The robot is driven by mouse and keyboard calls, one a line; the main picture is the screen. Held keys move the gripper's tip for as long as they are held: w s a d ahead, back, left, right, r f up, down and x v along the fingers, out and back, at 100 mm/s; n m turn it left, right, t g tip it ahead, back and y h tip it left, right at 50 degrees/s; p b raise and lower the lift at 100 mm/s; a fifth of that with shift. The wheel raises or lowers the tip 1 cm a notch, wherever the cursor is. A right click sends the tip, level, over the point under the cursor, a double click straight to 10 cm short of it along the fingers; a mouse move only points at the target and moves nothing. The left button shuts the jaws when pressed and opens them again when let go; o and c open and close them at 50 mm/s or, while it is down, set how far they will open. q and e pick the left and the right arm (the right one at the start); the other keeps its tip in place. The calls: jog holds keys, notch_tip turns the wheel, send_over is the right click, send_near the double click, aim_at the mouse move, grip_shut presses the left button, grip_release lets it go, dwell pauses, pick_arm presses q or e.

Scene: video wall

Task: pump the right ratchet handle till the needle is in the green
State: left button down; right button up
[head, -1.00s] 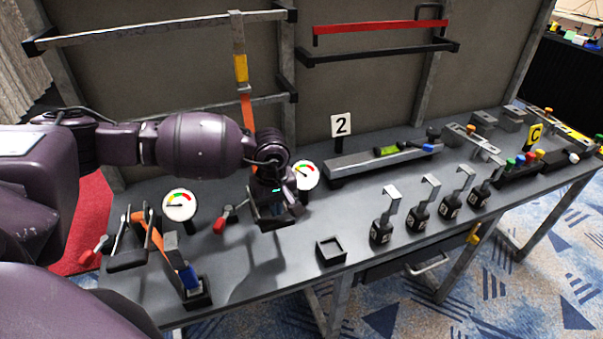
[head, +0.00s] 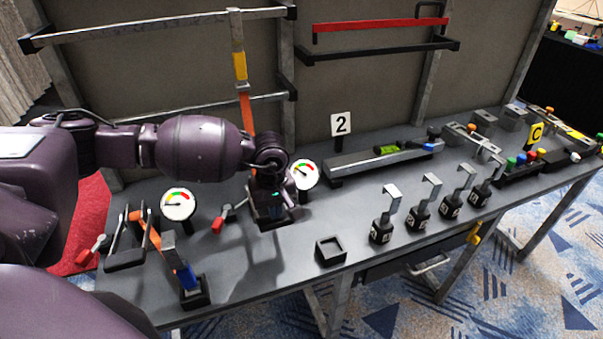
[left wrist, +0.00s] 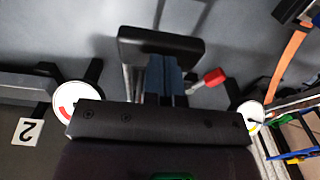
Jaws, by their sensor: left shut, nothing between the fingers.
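The right ratchet handle is a black grip bar (left wrist: 160,47) on metal arms in the left wrist view. In the head view my left gripper (head: 268,207) covers most of it. My left gripper is shut and empty, its fingers (left wrist: 165,78) at the bar; I cannot tell whether they touch it. A red-tipped lever (head: 219,223) lies beside this ratchet. The right gauge (head: 303,173) stands behind it, partly covered in the left wrist view (left wrist: 72,98). Its needle appears to point left, away from the green, but is small. My right gripper is not in view.
The left ratchet (head: 125,259) and its gauge (head: 178,204) stand to the left, near an orange and blue strap stand (head: 187,276). A small black tray (head: 331,251) sits at the front edge. Labelled hook blocks (head: 383,230) stand right.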

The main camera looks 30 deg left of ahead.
pick_arm(q)
jog(key=shift+a+f+b, duration=0.1)
jog(key=shift+f+b, duration=2.15)
jog(key=shift+f, duration=2.55)
jog(key=shift+r, duration=0.4)
notch_tip(320, 180, up, 10)
jog(key=p, duration=0.4)
jog(key=shift+r+p, duration=0.1)
jog(key=shift+p, duration=0.25)
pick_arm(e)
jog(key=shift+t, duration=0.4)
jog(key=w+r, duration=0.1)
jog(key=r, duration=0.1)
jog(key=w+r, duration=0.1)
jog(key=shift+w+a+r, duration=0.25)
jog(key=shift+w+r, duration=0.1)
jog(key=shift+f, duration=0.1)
